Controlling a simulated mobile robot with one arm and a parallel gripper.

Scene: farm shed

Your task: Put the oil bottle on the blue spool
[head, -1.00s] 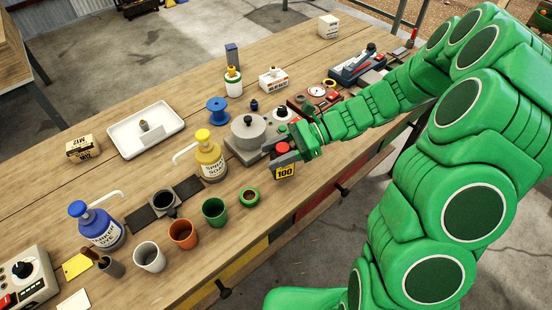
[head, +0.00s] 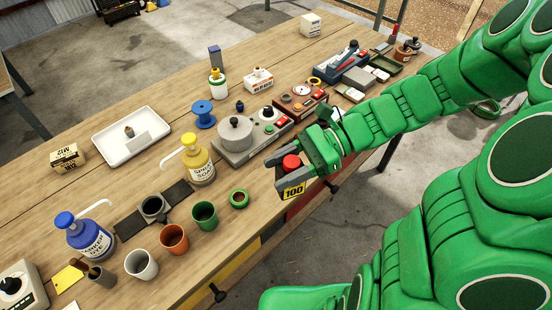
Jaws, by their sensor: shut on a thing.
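A small bottle with a red cap (head: 291,162) and a yellow "100" label is held in my gripper (head: 289,175); it appears to be the oil bottle. The gripper's grey fingers are shut on it, and they and the label hide much of its body. It is roughly upright, over the front edge of the bench. The blue spool (head: 204,114) stands upright on the bench, up and left of my gripper and well apart from it. Its top looks empty.
A grey scale-like device (head: 236,136) lies between my gripper and the spool. A yellow pump bottle (head: 198,163) stands in front of the spool. Several cups line the bench's front.

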